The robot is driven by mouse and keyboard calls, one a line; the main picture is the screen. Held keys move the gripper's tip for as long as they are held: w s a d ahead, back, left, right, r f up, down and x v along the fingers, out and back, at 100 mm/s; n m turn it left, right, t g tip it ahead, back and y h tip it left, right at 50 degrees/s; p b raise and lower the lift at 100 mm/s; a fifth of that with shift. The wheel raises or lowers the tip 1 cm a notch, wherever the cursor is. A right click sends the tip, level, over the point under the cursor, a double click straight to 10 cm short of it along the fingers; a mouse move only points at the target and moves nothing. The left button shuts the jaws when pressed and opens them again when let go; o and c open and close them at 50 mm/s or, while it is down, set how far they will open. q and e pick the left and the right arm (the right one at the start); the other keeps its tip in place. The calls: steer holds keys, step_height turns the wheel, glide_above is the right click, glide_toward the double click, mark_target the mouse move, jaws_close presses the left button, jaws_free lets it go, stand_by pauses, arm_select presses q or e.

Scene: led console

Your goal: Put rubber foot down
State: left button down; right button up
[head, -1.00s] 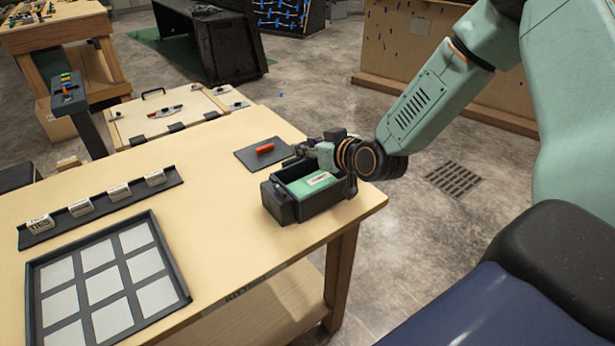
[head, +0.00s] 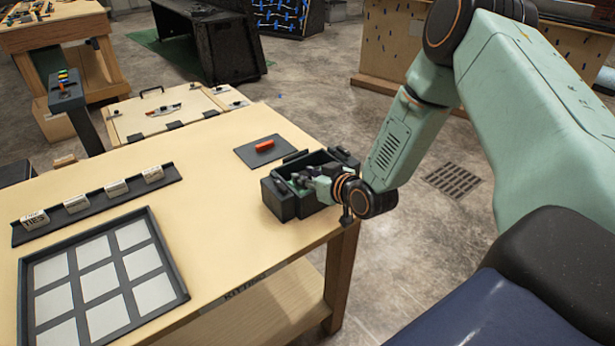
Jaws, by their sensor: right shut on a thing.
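My right gripper (head: 303,180) reaches in from the right over the black open-topped box (head: 287,207) at the table's right corner. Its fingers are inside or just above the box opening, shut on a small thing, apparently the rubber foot. The fingers and the box walls hide most of that thing, so I cannot make out its shape or whether it touches the box floor. My left gripper is not in view.
A dark mat (head: 247,155) with an orange-red piece (head: 264,146) lies behind the box. A dark rail with white labelled blocks (head: 115,188) and a tray with pale squares (head: 42,304) are on the left. The middle of the wooden table (head: 215,210) is clear.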

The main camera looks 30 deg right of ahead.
steer(key=shift+f, duration=0.1)
steer(key=o, duration=0.7)
steer(key=shift+s+d, duration=0.15)
steer(key=shift+s, duration=0.1)
steer(key=shift+o, duration=1.1)
steer(key=shift+w, duration=0.2)
